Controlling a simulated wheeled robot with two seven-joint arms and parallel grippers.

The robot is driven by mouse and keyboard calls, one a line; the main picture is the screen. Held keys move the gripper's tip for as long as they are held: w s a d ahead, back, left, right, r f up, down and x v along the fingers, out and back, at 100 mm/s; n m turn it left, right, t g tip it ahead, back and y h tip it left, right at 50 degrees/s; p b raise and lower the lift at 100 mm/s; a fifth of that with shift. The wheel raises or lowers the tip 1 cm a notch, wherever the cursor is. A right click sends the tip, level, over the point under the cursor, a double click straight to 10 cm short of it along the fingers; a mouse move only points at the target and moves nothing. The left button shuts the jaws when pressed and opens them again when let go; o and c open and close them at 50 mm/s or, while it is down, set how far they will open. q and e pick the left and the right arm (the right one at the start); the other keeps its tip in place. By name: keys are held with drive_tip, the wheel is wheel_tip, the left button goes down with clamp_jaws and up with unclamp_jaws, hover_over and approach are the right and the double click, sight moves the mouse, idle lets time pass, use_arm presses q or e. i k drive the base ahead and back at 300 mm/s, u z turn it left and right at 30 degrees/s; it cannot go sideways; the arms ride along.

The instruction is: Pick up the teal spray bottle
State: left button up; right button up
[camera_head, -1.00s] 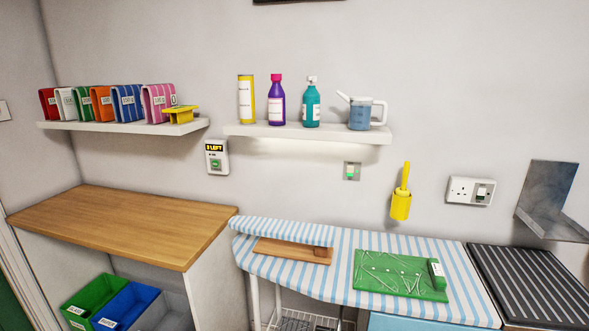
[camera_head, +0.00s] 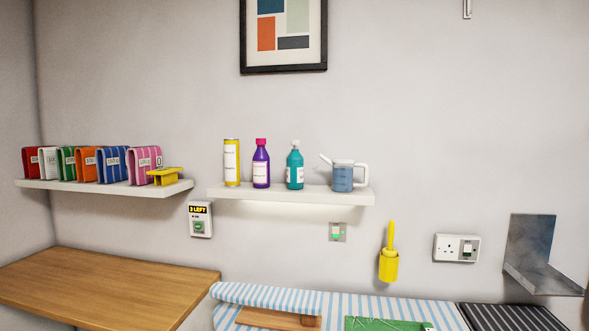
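The teal spray bottle (camera_head: 295,170) stands upright on the right-hand white wall shelf (camera_head: 290,195). It has a white label on its front and a small nozzle top. A purple bottle (camera_head: 261,166) with a pink cap stands to its left, and a blue-grey watering can (camera_head: 343,176) with a white handle stands to its right. Neither of my grippers shows in the head view.
A yellow can (camera_head: 231,163) stands at the shelf's left. Another shelf (camera_head: 110,187) holds several coloured bags. Below are a wooden counter (camera_head: 110,285), a striped ironing board (camera_head: 380,303) and a yellow wall holder (camera_head: 388,266). A metal bracket (camera_head: 530,255) juts out at right.

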sight(296, 160)
drive_tip(key=z, duration=2.45)
drive_tip(key=i, duration=1.65)
drive_tip(key=u, duration=2.15)
